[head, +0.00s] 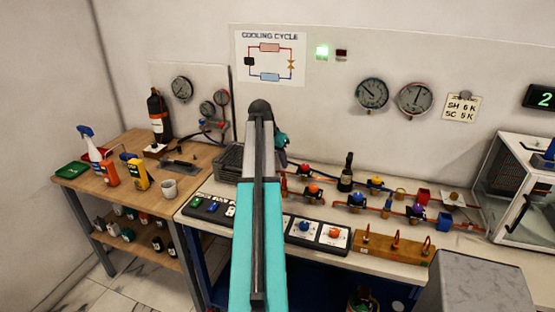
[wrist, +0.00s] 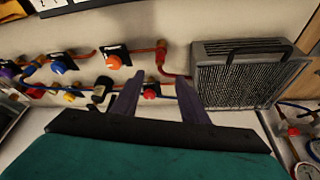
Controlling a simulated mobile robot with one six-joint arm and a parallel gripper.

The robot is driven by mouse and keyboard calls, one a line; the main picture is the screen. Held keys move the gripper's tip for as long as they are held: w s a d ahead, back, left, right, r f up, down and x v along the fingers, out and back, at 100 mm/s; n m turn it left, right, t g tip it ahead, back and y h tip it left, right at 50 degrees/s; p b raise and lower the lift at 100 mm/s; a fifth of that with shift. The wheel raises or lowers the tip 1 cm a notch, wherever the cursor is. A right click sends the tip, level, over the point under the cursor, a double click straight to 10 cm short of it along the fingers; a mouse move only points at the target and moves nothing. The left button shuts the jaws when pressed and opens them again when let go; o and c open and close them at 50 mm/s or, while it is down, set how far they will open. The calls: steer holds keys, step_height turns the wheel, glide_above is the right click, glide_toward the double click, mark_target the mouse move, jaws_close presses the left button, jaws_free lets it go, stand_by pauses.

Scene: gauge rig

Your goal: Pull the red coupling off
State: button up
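My gripper (wrist: 160,80) is open and empty in the wrist view, its two dark fingers spread above the bench. A reddish upright fitting (wrist: 160,52) on the copper pipe shows just beyond the fingertips, apart from them; I cannot tell for certain that it is the red coupling. It also seems to show in the head view (head: 284,186), right of my arm. A round red knob (wrist: 150,94) on a black mount lies between the fingers in the picture. In the head view my arm hides part of this area, and the fingertips are not clear.
The grilled black unit (wrist: 245,82) stands close beside the fingers. Pipes carry an orange knob (wrist: 113,62), a blue knob (wrist: 58,67) and a yellow knob (wrist: 70,97). A dark bottle (head: 347,172) stands behind. Gauges and hoses (head: 210,124) hang at left. A glass-sided case (head: 520,190) stands right.

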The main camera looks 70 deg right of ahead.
mark_target(284, 180)
steer(key=shift+f, duration=0.1)
steer(key=shift+p+x, duration=2.1)
steer(key=shift+x, duration=4.75)
jaws_close()
